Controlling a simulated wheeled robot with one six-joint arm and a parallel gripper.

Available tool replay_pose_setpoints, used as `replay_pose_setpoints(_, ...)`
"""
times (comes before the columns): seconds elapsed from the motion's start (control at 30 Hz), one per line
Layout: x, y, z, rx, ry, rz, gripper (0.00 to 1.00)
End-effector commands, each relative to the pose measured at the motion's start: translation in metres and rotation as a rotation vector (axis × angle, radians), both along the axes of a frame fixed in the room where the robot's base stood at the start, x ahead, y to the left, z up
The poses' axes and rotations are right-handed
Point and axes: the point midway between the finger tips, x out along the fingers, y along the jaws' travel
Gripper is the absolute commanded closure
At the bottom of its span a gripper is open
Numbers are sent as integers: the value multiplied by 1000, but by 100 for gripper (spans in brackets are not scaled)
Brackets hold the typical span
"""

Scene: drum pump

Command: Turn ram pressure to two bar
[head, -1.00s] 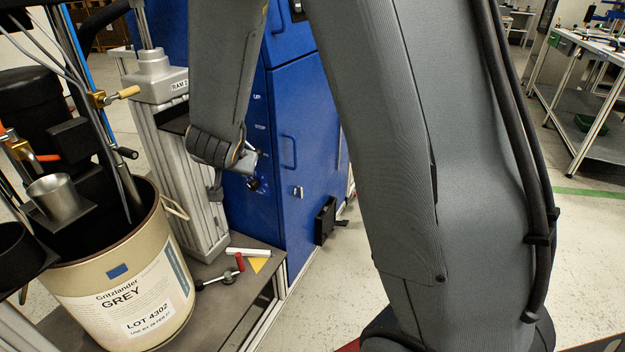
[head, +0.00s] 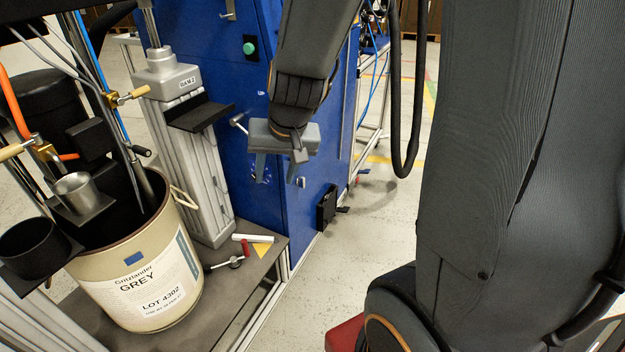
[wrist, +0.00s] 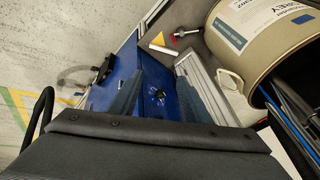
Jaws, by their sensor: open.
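A small black knob (wrist: 159,96) with white marks around it sits on the blue cabinet face, and in the wrist view it shows between my two fingers. In the head view only white dial marks (head: 257,179) show beside my fingers; the knob's setting is too small to read. My gripper (head: 275,172) is open and empty in front of the cabinet, its fingers pointing toward the panel. In the wrist view my gripper's fingers (wrist: 160,92) stand on either side of the knob, apparently short of it. No pressure gauge is readable.
The blue cabinet (head: 310,215) has a silver lever (head: 238,123) and a green button (head: 249,48). The grey ram column (head: 190,150) and the cream drum (head: 150,275) stand to the left. A red-handled tool (head: 236,262) lies on the platform.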

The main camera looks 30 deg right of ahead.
Motion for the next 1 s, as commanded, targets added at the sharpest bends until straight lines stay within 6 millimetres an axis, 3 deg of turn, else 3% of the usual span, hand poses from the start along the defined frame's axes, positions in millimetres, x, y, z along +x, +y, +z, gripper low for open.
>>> replay_pose_setpoints(0.5, -80, -33, 19, -35, 185, 66, 56)
replay_pose_setpoints(0.7, -93, -39, 22, -44, 218, 75, 56)
replay_pose_setpoints(1.0, -96, -39, 22, -46, 225, 77, 56)
